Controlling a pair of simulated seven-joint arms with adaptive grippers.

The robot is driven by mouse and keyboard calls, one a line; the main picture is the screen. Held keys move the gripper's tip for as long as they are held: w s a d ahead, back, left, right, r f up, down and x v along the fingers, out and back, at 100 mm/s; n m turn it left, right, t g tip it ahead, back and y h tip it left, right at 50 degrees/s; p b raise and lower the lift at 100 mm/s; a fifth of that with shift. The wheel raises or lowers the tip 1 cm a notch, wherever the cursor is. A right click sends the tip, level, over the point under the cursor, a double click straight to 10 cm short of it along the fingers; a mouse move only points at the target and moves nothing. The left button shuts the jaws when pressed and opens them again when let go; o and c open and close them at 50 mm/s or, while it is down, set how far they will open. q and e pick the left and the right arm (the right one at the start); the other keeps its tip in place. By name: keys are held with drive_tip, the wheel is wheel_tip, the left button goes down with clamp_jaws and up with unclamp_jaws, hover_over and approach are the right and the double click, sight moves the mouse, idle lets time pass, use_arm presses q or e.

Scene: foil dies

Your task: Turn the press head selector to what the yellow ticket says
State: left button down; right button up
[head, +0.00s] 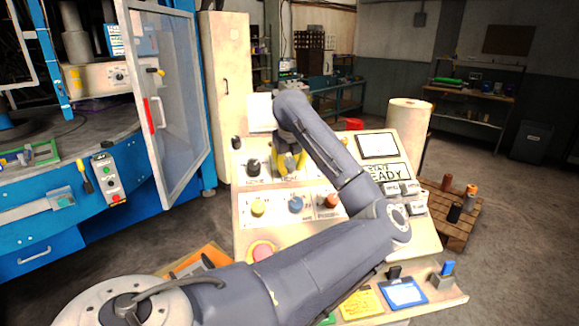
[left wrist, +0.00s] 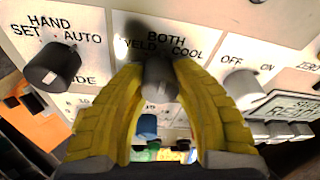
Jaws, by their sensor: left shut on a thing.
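The press head selector (left wrist: 159,78) is a dark knob on the pale control panel (head: 243,214), under the printed words WELD, BOTH and COOL. My left gripper (head: 289,162) has its yellow fingers closed around the sides of this knob, as the left wrist view shows. The fingers hide part of the knob, and I cannot tell which word its pointer faces. The yellow ticket (head: 361,304) lies on the ledge at the panel's front; its writing is too small to read. My right gripper is out of view.
A black HAND/SET/AUTO knob (left wrist: 52,66) is left of the held knob, an OFF/ON knob (left wrist: 243,88) right. A blue card (head: 404,293) lies beside the ticket. A glazed door (head: 178,95) stands open at left.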

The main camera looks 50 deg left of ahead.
use_arm(q)
drive_tip(key=n, duration=0.4)
drive_tip(key=shift+f+t, duration=0.1)
drive_tip(key=shift+t, duration=0.3)
drive_tip(key=shift+n+t, duration=0.4)
drive_tip(key=shift+n, duration=1.6)
drive_tip(key=c, duration=0.9)
unclamp_jaws()
drive_tip(key=shift+w, duration=0.1)
drive_tip(key=shift+c, duration=0.2)
drive_tip(key=v, duration=1.2)
drive_tip(key=shift+d, duration=0.15)
